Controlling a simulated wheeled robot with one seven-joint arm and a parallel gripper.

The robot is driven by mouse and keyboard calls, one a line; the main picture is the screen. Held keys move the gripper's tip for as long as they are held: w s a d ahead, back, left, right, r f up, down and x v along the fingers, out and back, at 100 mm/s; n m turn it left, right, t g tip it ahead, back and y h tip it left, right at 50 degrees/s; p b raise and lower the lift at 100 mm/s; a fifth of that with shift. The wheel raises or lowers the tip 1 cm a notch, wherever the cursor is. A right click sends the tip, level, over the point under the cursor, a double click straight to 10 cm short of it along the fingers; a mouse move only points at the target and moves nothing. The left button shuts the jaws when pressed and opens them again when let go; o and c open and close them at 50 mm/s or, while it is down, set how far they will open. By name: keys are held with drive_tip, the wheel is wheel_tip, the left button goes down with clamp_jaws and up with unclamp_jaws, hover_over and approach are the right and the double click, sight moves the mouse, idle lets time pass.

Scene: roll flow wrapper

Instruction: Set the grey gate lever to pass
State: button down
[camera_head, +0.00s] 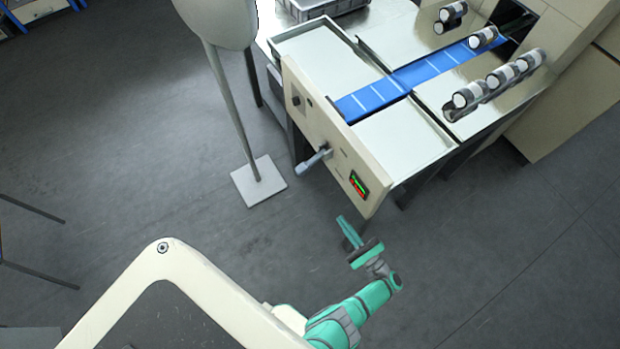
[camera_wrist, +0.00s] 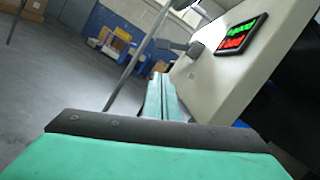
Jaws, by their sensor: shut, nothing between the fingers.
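The grey gate lever (camera_head: 313,160) sticks out from the beige front panel (camera_head: 330,140) of the wrapper machine, its handle angled down to the left. In the wrist view the grey lever (camera_wrist: 172,44) shows beyond my fingers, near the top. My green gripper (camera_head: 342,220) is shut and empty, in front of and below the panel, apart from the lever. Labels beside the lever are too small to read.
A blue belt (camera_head: 400,83) crosses the machine top, with several white rolls (camera_head: 500,76) at the right. A grey stand with a square base (camera_head: 259,182) is on the floor left of the panel. A grey crate (camera_head: 318,8) is behind. Floor in front is clear.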

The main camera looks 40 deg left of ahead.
sight(311, 162)
drive_tip(key=x, duration=2)
drive_tip(key=shift+w+d, duration=0.1)
drive_tip(key=shift+w, duration=0.05)
